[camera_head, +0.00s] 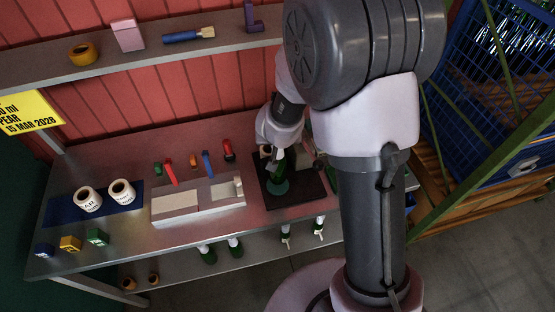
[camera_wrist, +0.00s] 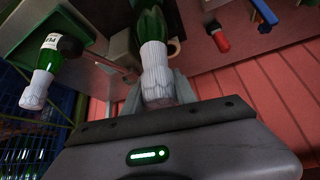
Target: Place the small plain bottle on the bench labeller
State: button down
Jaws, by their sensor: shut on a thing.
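The small plain bottle (camera_wrist: 153,55) is green, with a pale wrapped neck and no label in sight. My gripper (camera_wrist: 158,95) is shut on its neck. In the head view my gripper (camera_head: 272,152) points down and holds the bottle (camera_head: 278,170) over a dark base with a green disc, which looks like the bench labeller (camera_head: 307,190). The bottle is close above or on the disc; I cannot tell whether it touches. My wrist hides part of the labeller's back.
A labelled green bottle (camera_wrist: 45,58) with a white neck stands to the side in the wrist view. Left of the labeller is a pale grey box (camera_head: 198,204) with coloured tools behind it. Label rolls (camera_head: 88,200) sit on a blue mat (camera_head: 55,210). A shelf (camera_head: 150,57) runs above.

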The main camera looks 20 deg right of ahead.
notch_tip(320, 180, down, 4)
jog(key=b, duration=0.3)
jog(key=shift+w+f, duration=0.15)
jog(key=shift+f, duration=0.1)
jog(key=shift+r, duration=0.3)
jog(key=shift+f, duration=0.25)
jog(key=c, duration=1)
grip_release()
jog(key=shift+r, duration=0.1)
